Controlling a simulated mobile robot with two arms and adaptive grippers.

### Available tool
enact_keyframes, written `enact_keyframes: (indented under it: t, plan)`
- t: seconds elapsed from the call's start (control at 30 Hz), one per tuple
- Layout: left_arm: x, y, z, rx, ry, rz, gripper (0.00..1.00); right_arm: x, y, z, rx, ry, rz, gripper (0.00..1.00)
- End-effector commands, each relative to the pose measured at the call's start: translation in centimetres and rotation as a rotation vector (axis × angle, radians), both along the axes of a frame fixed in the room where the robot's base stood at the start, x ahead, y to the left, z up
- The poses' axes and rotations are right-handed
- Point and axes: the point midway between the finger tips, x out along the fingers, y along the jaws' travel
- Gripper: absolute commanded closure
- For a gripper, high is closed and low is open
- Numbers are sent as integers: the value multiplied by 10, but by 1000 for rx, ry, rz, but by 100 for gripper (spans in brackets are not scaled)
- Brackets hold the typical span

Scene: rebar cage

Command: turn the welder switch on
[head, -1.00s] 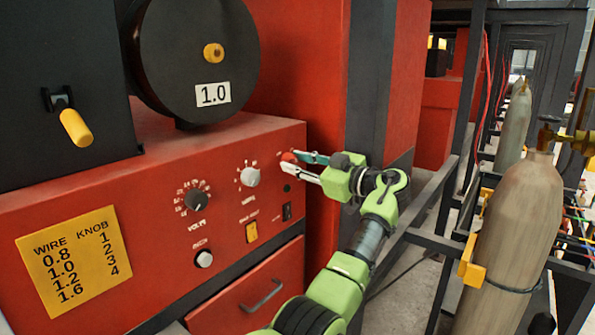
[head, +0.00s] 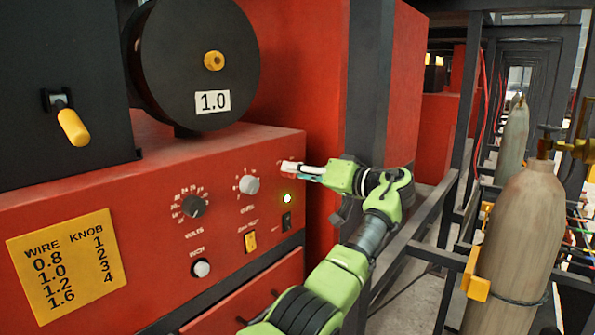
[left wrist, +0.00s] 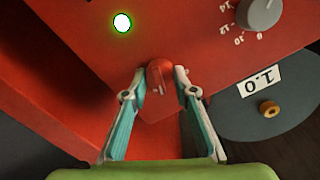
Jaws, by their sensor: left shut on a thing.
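The welder's red front panel (head: 140,188) fills the left of the head view. A red rotary switch (left wrist: 160,76) sits on it, centred in the left wrist view. My left gripper (head: 296,169) comes in from the right and is shut on this switch, with one finger on each side of it. In the head view the fingers mostly hide the switch. A small round lamp (head: 287,198) below the switch glows green, and it also shows in the left wrist view (left wrist: 122,22). My right gripper is not in view.
The panel also has a volts knob (head: 193,206), a wire knob (head: 249,184), a yellow rocker (head: 250,242) and a yellow wire chart (head: 66,265). A wire spool (head: 193,50) stands above. Gas cylinders (head: 515,240) and dark metal frames stand at right.

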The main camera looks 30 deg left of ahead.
Motion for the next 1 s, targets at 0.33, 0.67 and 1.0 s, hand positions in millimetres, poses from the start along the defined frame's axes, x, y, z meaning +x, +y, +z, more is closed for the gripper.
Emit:
enact_keyframes:
  t: [0.33,0.67,1.0]
  plan:
    - [2,0,4,24,270,-2,95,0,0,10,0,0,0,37]
    - [2,0,3,36,407,-2,95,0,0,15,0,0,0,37]
    - [2,0,2,39,437,-3,95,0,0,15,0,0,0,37]
